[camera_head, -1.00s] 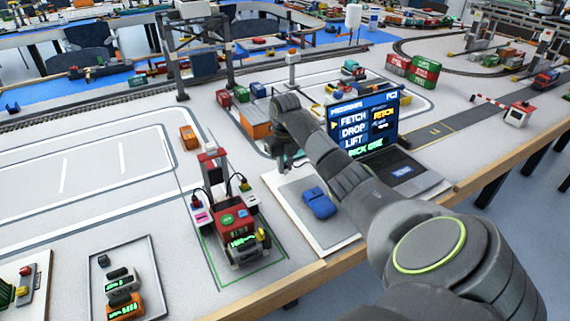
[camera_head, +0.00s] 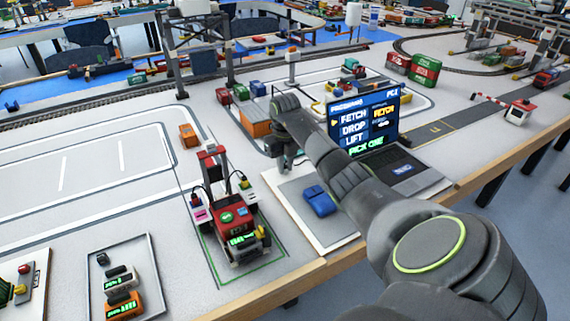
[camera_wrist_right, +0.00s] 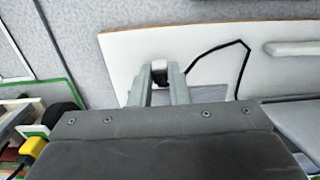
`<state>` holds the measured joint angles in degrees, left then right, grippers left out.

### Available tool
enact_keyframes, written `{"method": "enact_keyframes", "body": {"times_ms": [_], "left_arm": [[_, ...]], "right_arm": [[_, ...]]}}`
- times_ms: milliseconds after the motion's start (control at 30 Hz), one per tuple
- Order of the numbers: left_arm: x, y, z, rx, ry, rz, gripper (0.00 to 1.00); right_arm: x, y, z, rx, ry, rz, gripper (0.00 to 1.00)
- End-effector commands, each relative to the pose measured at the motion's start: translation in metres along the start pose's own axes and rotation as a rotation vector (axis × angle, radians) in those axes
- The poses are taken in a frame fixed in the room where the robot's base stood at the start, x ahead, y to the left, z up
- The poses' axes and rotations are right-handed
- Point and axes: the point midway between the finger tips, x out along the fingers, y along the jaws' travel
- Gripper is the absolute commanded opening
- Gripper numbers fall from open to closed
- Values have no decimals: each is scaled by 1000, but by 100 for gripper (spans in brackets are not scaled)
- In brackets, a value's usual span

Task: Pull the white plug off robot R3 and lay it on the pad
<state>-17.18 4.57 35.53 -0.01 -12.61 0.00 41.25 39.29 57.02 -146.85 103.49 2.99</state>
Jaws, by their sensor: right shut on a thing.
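My right gripper (camera_head: 283,168) hangs over the left part of a white board beside the laptop. In the right wrist view its fingers (camera_wrist_right: 159,75) are shut on the small white plug (camera_wrist_right: 159,65), which has a dark lower part. A thin black cable shows to the right of the fingers. A grey pad (camera_head: 296,190) lies on the board; its grey surface also shows in the wrist view (camera_wrist_right: 212,92). Whether the plug touches the board or pad, I cannot tell. The red robot (camera_head: 232,222), probably R3, stands left of the board. My left gripper is not in view.
A blue object (camera_head: 319,201) lies on the board's right half. An open laptop (camera_head: 400,165) stands behind it. A tray (camera_head: 149,265) with small devices is at front left. A red and white barrier post (camera_head: 518,112) stands at right.

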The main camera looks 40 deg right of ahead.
Motion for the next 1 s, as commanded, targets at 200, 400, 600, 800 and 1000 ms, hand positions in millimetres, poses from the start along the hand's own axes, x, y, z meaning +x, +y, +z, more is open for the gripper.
{"method": "enact_keyframes", "body": {"times_ms": [200, 400, 600, 800, 1000], "left_arm": [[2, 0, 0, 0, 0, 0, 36], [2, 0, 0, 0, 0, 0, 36], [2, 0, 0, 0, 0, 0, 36], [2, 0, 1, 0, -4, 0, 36], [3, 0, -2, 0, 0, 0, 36]], "right_arm": [[3, 0, 0, 0, 0, 0, 0], [3, 0, 0, 0, 0, 0, 36], [3, 0, 0, 0, 0, 0, 41], [3, 0, 0, 0, 0, 0, 41], [-32, 0, 1, 0, -5, -2, 41]]}}
